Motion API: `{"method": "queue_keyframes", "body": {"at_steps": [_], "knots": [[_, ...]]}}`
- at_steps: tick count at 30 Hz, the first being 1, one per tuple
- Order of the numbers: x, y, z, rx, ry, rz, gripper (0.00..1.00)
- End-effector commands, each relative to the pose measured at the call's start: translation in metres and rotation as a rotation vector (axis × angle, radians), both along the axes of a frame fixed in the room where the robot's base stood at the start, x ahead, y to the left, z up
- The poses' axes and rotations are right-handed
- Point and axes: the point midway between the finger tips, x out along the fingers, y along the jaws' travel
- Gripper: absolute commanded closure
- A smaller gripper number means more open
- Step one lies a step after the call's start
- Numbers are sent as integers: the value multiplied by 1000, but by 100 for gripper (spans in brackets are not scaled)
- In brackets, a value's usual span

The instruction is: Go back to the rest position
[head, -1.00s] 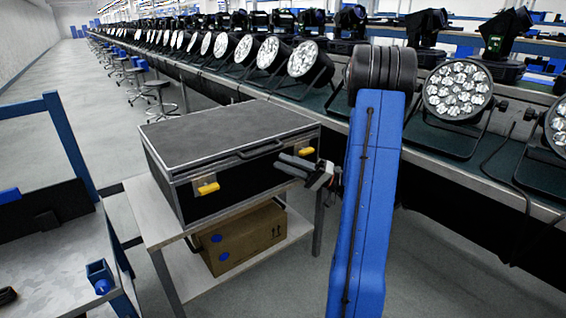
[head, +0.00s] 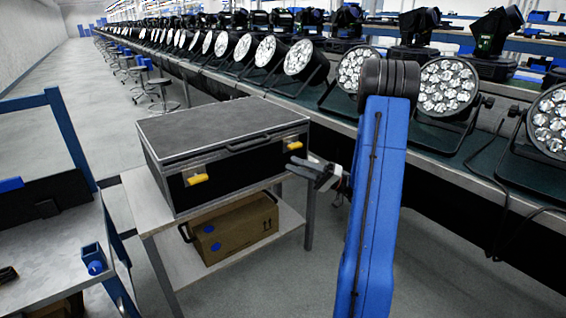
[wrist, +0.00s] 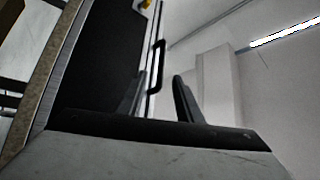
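My gripper (head: 293,167) is just in front of the right end of a black case, on the case's near side. Its two fingers are apart with nothing between them. In the wrist view the same gripper (wrist: 158,85) shows two dark fingers with an empty gap. The black case (head: 235,160) lies closed on a small table, with a dark grey lid, a handle and two yellow latches. It also fills the left of the wrist view (wrist: 95,65), with its handle beside the fingers. I cannot tell whether the fingers touch the case.
The small table (head: 140,205) has a lower shelf with a cardboard box (head: 235,232). A long bench with several par cans (head: 447,88) runs along the right. A blue-framed workbench (head: 60,250) stands at the left. Several stools (head: 160,95) stand in the aisle behind.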

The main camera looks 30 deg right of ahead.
Motion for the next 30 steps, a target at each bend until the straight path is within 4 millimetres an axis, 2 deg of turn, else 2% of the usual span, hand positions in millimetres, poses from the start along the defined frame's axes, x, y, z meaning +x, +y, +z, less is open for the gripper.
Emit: {"method": "queue_keyframes", "body": {"at_steps": [7,11,14,20,24,30], "knots": [[0,2,1,-2,2,4,68],[-2,21,7,-22,34,54,68],[-7,54,15,-65,92,140,68],[-32,131,27,-197,258,333,68],[-57,177,30,-308,375,440,68],[-100,230,27,-492,531,547,68]]}}
